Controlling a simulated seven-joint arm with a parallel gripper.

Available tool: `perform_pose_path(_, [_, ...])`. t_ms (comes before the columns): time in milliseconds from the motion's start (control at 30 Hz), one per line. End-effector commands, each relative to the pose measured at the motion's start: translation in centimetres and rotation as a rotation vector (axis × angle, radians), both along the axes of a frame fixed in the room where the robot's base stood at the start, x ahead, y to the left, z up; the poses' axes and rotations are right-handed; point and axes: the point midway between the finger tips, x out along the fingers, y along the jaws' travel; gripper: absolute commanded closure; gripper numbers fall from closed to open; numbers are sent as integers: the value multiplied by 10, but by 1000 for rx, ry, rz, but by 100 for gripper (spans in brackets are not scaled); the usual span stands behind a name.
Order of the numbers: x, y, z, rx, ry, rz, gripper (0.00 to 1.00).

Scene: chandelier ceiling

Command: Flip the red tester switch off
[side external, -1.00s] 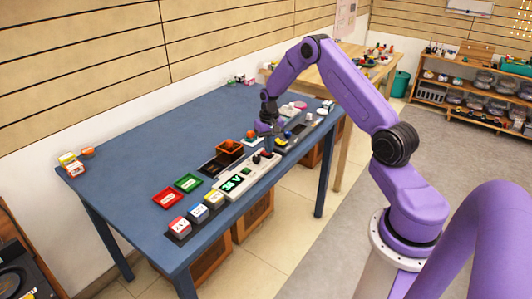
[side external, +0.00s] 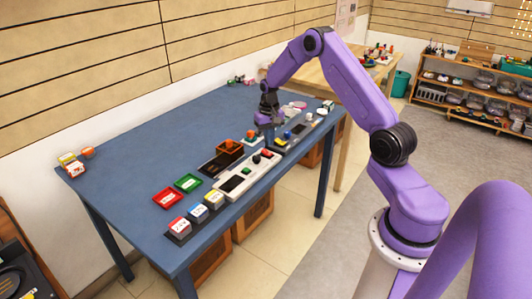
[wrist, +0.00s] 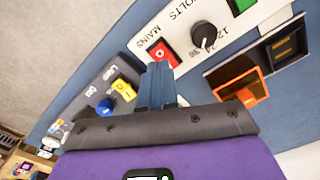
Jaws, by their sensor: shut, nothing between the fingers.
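The white tester panel (side external: 229,190) lies on the blue table, with a dark display (side external: 233,184) and a black knob (side external: 256,159). Its red switch (side external: 267,153) is at the far end. In the wrist view the red switch (wrist: 168,43) shows a white round mark beside the word MAINS, and the black knob (wrist: 204,36) is to its right. My gripper (side external: 268,143) is shut and empty, just beyond the switch in the side view. In the wrist view its fingertips (wrist: 160,68) are close by the switch's near edge; I cannot tell whether they touch.
A grey panel with a blue knob (wrist: 105,107) and a yellow part (wrist: 124,90) is left of my fingers. An orange bin (wrist: 243,92) is to the right. Red (side external: 167,195) and green (side external: 188,182) trays lie nearer.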

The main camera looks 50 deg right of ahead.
Motion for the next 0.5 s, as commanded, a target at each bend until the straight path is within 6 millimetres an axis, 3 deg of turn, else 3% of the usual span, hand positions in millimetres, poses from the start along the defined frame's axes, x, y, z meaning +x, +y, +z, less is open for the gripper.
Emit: perform_pose_path(500, [0,0,33,-1,-1,1,100])
